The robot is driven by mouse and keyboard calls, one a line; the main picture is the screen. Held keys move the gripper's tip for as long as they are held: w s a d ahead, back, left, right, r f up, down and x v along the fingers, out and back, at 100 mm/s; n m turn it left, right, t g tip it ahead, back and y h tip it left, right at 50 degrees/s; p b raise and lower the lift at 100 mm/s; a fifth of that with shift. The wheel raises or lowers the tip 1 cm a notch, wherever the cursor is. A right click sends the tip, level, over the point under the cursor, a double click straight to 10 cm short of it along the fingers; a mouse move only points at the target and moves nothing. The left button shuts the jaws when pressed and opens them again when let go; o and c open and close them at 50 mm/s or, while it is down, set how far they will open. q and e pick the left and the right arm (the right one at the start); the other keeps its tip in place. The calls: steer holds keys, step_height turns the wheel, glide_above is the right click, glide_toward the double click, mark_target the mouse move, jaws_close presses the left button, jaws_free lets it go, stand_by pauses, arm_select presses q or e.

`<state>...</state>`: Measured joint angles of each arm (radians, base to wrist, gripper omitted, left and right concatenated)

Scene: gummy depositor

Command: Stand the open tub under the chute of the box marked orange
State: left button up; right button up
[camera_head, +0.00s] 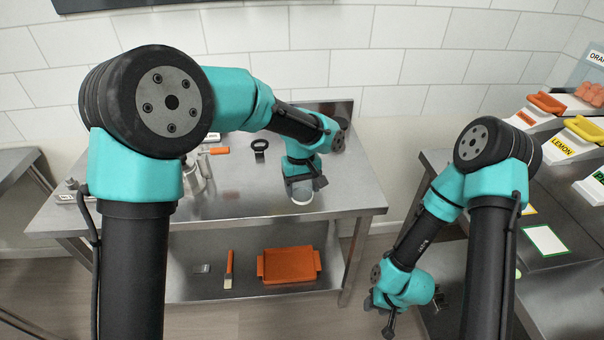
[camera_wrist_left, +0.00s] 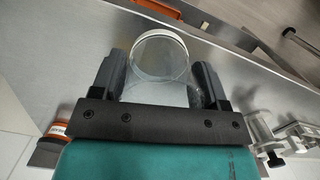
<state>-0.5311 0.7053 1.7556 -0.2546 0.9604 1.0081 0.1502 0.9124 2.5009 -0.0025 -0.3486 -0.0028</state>
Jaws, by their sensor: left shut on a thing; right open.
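My left gripper (camera_head: 305,186) is over the right part of the steel table. In the left wrist view, the left gripper (camera_wrist_left: 160,78) is shut on a clear round tub (camera_wrist_left: 160,50), one finger on each side. The tub (camera_head: 302,194) shows small and pale in the head view, partly hidden by the gripper. A box with an orange top piece (camera_head: 547,102) is at the far right, below a partly cut-off sign (camera_head: 597,57) reading "ORAN". My right gripper (camera_head: 388,312) is open and empty, low beside the right bench.
A lemon box (camera_head: 563,148) stands in front of the orange one, with a green-marked box (camera_head: 594,190) nearer. A white-and-green pad (camera_head: 546,240) lies on the right bench. A floor gap separates table (camera_head: 240,205) and bench. An orange tray (camera_head: 289,265) sits on the lower shelf.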

arm_select(q)
steer(key=w, duration=0.7)
steer(key=w+f, duration=0.1)
steer(key=w, duration=0.3)
steer(key=shift+f, duration=1.75)
steer(key=shift+f, duration=0.2)
steer(key=o, duration=1.3)
steer(key=shift+r, duration=0.1)
steer(key=r, duration=0.4)
steer(key=w+r, duration=0.1)
steer(key=r, duration=0.7)
steer(key=shift+w+a, duration=0.15)
steer(key=shift+w, duration=0.05)
